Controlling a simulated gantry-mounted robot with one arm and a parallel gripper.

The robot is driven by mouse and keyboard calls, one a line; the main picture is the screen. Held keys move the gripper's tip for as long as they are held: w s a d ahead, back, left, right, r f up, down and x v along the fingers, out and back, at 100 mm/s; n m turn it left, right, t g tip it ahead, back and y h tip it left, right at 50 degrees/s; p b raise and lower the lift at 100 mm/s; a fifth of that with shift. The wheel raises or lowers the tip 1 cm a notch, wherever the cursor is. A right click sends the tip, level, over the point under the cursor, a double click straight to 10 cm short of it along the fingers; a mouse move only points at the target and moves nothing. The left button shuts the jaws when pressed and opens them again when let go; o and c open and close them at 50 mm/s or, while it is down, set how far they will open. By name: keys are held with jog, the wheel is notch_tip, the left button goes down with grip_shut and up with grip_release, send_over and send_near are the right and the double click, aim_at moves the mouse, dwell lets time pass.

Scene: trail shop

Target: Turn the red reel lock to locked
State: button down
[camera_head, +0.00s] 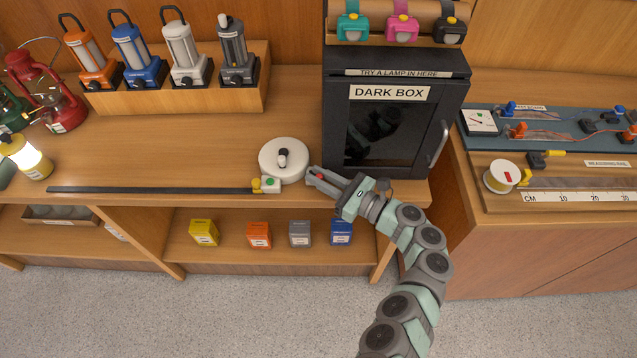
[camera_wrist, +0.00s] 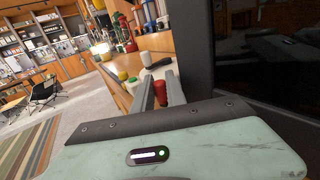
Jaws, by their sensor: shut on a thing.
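The red reel lock (camera_wrist: 159,92) appears as a small red knob between my gripper's fingers in the wrist view. In the head view only a bit of its red top (camera_head: 319,176) shows between the fingertips. My gripper (camera_head: 316,177) reaches in from the right and is shut on the knob, just right of a round white reel (camera_head: 290,151) on the counter. The reel has a small black-and-white piece at its centre. The fingers hide the knob's base and any lock marking, so I cannot tell which way it is turned.
The dark box (camera_head: 388,127), with its glass door and handle, stands close behind my gripper. A small block with a green button (camera_head: 270,183) and a yellow piece sits left of it, by a long dark strip (camera_head: 150,190). Lanterns (camera_head: 128,50) stand at the back left.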

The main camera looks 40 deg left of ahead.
jog(key=shift+b, duration=0.4)
jog(key=c, duration=1.6)
grip_release()
jog(key=d, duration=0.3)
jog(key=w+d, duration=0.1)
jog(key=d, duration=0.6)
jog(key=shift+w+d+p, duration=0.35)
jog(key=shift+w+p, duration=0.05)
